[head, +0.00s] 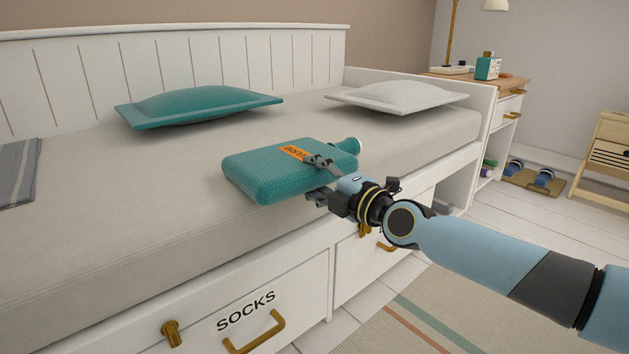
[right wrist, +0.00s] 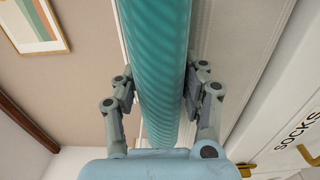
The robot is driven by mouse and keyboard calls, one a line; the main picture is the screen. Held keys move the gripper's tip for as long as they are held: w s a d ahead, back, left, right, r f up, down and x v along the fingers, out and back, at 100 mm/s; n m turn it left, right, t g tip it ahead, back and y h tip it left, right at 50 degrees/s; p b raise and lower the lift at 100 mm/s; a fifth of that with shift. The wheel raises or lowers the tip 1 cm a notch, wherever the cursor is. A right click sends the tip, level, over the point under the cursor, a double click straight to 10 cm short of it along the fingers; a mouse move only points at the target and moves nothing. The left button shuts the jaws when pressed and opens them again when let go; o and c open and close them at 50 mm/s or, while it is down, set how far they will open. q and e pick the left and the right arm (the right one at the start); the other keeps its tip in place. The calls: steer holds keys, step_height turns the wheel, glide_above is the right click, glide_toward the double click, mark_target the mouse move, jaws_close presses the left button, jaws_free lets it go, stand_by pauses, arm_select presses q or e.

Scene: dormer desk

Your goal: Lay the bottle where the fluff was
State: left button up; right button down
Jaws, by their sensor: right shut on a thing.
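A teal ribbed bottle (head: 265,175) with an orange label and a pale cap shows in the head view at the front edge of the daybed. My right gripper (head: 320,178) is shut on the bottle, with one finger over its upper face and one below. In the right wrist view the bottle (right wrist: 162,60) runs between the two fingers, which press on its sides. The bottle lies roughly flat; whether it touches the mattress I cannot tell. No fluff is visible. My left gripper is not in view.
The mattress (head: 110,225) has wide bare room. A teal pillow (head: 200,105) and a white pillow (head: 398,95) lie at the back. A folded grey cloth (head: 16,172) lies at the left. Drawers with brass handles, one marked SOCKS (head: 246,312), are below the mattress.

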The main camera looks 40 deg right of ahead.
steer(key=shift+r, duration=0.1)
steer(key=c, duration=0.7)
jaws_free()
